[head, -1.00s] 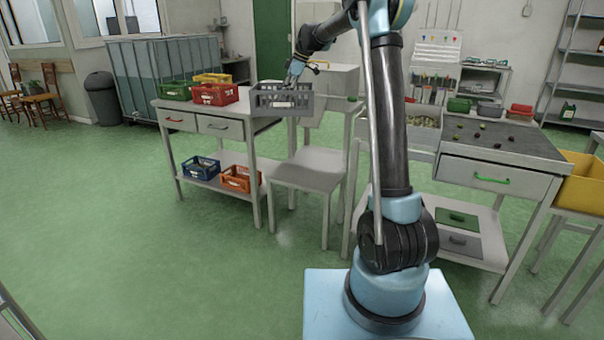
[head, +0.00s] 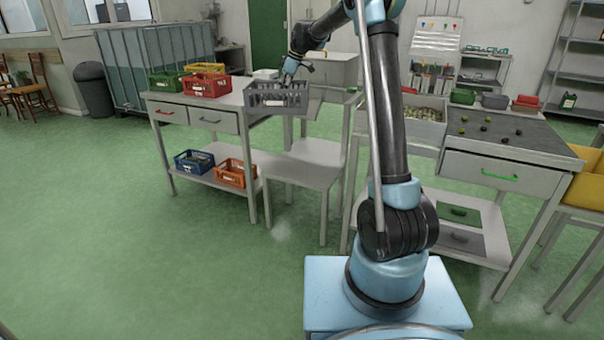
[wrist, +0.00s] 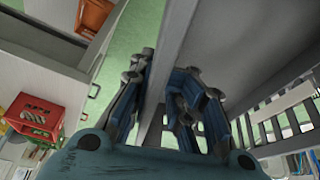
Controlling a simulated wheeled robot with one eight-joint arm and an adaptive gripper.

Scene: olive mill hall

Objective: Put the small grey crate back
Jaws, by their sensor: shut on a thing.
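The small grey crate (head: 277,98) hangs upright at the right end of the left work table (head: 155,97), partly past its edge. My gripper (head: 289,78) is above its rim and shut on its wall. In the wrist view, the fingers (wrist: 165,105) straddle the grey crate's wall (wrist: 235,40), and its slotted side shows at the right. I cannot tell whether the crate's bottom touches the table.
Red (head: 207,86), green (head: 165,82) and yellow (head: 204,67) crates stand on the table's left part. Blue (head: 193,161) and orange (head: 234,173) crates sit on its lower shelf. A low grey stand (head: 305,170) is beneath the held crate. An olive sorting table (head: 510,135) is to the right.

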